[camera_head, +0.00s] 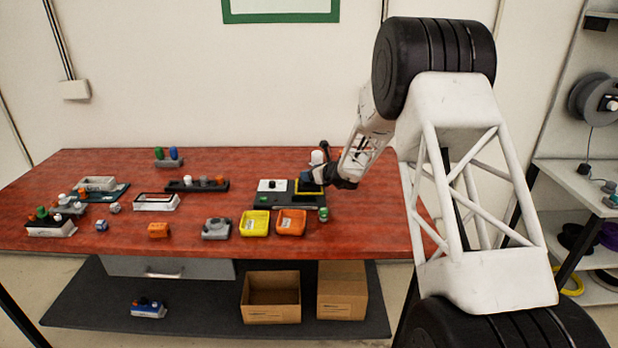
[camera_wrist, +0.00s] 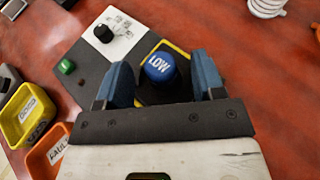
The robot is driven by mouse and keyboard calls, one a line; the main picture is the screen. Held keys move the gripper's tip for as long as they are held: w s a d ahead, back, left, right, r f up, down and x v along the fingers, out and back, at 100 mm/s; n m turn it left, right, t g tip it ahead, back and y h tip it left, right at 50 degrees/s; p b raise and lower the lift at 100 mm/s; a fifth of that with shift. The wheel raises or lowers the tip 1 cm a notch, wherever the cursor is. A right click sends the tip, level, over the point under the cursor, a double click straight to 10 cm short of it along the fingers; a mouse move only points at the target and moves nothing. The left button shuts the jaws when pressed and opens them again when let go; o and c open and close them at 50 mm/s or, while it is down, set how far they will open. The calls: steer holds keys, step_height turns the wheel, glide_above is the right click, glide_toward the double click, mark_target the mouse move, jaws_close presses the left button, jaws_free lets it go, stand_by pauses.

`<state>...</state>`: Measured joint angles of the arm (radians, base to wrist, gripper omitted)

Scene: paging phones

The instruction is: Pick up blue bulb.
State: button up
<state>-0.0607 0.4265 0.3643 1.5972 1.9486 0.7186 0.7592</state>
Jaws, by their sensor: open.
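A blue round-topped bulb marked LOW (camera_wrist: 160,67) sits on a black, yellow-edged square of a dark panel in the wrist view. My gripper (camera_wrist: 161,75) is open, with one blue finger on each side of this bulb and a visible gap on both sides. In the head view my gripper (camera_head: 311,180) is over the right part of the dark panel (camera_head: 286,201) and hides the bulb there. Another blue piece (camera_head: 174,153) stands beside a green one on a grey base at the back of the table, well left of my gripper.
A white plate with a black knob (camera_wrist: 104,33) and a green button (camera_wrist: 66,67) lie left of my gripper on the panel. A yellow bin (camera_head: 254,223) and an orange bin (camera_head: 291,222) stand in front. A white ribbed object (camera_wrist: 266,7) is at the upper right.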

steer(key=c, duration=1.1)
steer(key=shift+o, duration=0.2)
steer(key=shift+r, duration=0.15)
steer(key=shift+r, duration=1.4)
steer(key=shift+s+r, duration=0.25)
steer(key=shift+r, duration=0.05)
steer(key=s+d, duration=0.1)
steer(key=s, duration=0.4)
steer(key=s+r, duration=0.1)
steer(key=s, duration=0.4)
steer(key=s+d, duration=0.1)
steer(key=s, duration=0.4)
steer(key=shift+s+d+r, duration=0.1)
steer(key=shift+d+r, duration=0.05)
steer(key=shift+d, duration=0.2)
